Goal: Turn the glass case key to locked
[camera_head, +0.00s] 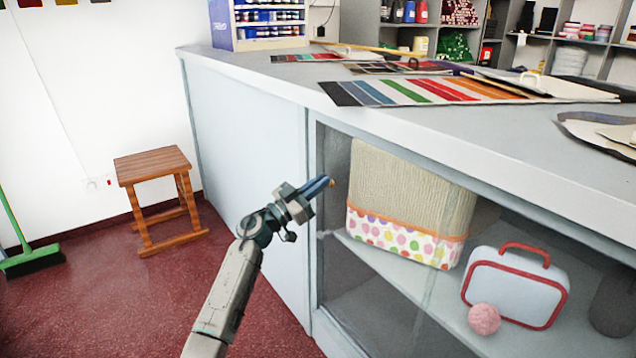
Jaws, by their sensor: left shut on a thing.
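The glass case (380,305) is built into the front of the grey counter, with a shelf behind its pane. My left gripper (319,187) is at the left end of the case front, near the upright frame edge. The fingers hide the rest of the key and the lock, so I cannot tell which way the key is turned. My right gripper is out of view.
Inside the case are a dotted fabric basket (408,235), a white case with red trim (517,288) and a pink ball (484,319). A wooden stool (153,166) and a green broom (32,262) are at the left. Swatch cards (430,91) lie on the counter top.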

